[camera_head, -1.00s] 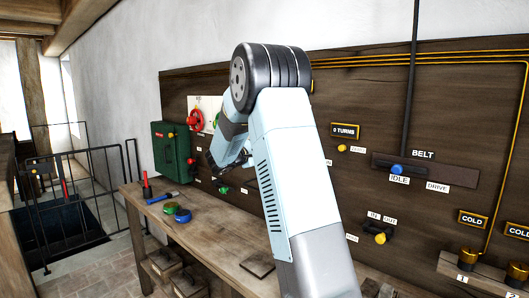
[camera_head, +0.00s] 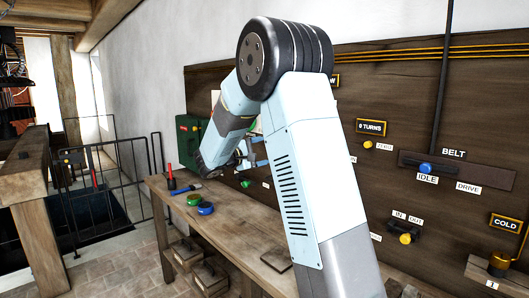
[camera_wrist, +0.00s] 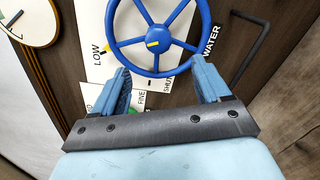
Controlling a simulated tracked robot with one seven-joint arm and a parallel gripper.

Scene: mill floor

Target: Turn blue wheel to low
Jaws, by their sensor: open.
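The blue wheel (camera_wrist: 153,73) shows in the wrist view at the top centre, cut off by the upper edge. It has several spokes and a yellow mark on its hub. A white plate behind it carries the label LOW (camera_wrist: 97,42) to its left and SHUT (camera_wrist: 168,87) below; WATER (camera_wrist: 211,40) is to its right. My gripper (camera_wrist: 160,66) is open, with its two blue fingertips apart near the wheel's lower rim. I cannot tell whether they touch it. In the head view my gripper (camera_head: 252,153) is near the panel, and my arm hides the blue wheel.
A wooden bench (camera_head: 222,222) runs below the panel, with a green ring (camera_head: 195,199), a blue ring (camera_head: 205,208) and a blue-handled tool on it. A green box (camera_head: 190,137) is at the panel's far end. A dark hooked bar (camera_wrist: 250,50) stands right of the wheel.

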